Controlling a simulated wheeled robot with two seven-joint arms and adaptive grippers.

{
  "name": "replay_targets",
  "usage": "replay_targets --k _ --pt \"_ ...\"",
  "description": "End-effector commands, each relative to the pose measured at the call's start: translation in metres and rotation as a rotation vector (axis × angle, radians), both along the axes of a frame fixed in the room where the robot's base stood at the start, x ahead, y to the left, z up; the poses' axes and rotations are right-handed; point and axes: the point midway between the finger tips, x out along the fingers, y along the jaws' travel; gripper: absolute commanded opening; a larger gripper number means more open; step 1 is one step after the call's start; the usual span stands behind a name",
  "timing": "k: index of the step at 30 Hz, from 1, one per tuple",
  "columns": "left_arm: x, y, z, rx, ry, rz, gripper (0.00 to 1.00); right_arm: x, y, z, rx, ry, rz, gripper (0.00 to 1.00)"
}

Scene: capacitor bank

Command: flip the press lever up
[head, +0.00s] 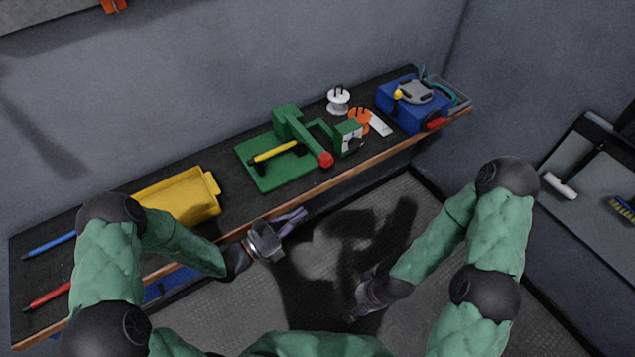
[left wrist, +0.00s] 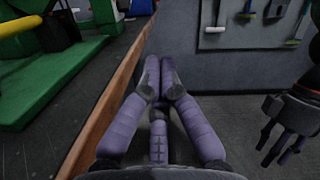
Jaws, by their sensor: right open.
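The green press (head: 288,116) stands on a green base plate (head: 262,178) on the dark bench. Its green lever (head: 304,138) slopes down toward the bench front and ends in a red knob (head: 326,160) near the edge. My left gripper (head: 303,213) is in front of the bench edge, left of the knob and apart from it. In the left wrist view its purple fingers (left wrist: 160,75) meet at the tips, with nothing seen between them. My right gripper (head: 362,302) is low over the floor, away from the bench; its fingers are spread and empty in the left wrist view (left wrist: 284,145).
A yellow-handled tool (head: 278,151) lies on the base plate. A yellow bin (head: 185,198) is to the left. A white spool (head: 338,101), an orange spool (head: 359,119) and a blue box (head: 412,105) are to the right. The wooden bench edge (head: 345,176) is close to my left gripper.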

Motion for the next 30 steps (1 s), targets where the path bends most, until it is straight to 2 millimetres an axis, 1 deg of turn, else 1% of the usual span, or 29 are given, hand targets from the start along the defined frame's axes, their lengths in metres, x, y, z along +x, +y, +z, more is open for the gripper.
replay_targets --k 5,12,16,20,30 --pt "0.004 0.005 0.003 -0.016 -0.007 0.024 0.0 0.0 0.0 0.0 0.0 0.0 0.0 0.44" --pt "0.004 0.004 0.003 -0.015 -0.006 0.022 0.0 0.0 0.0 0.0 0.0 0.0 0.0 0.44" --pt "0.007 0.0 0.004 -0.014 -0.007 0.02 0.0 0.0 0.0 -0.001 0.0 0.0 0.0 0.44" --pt "0.015 -0.011 0.006 -0.014 -0.007 0.017 0.0 0.0 0.0 -0.003 0.0 0.0 0.0 0.44" --pt "0.05 -0.053 0.014 -0.013 -0.008 0.015 0.0 0.0 0.0 -0.012 0.0 0.0 0.0 0.44"
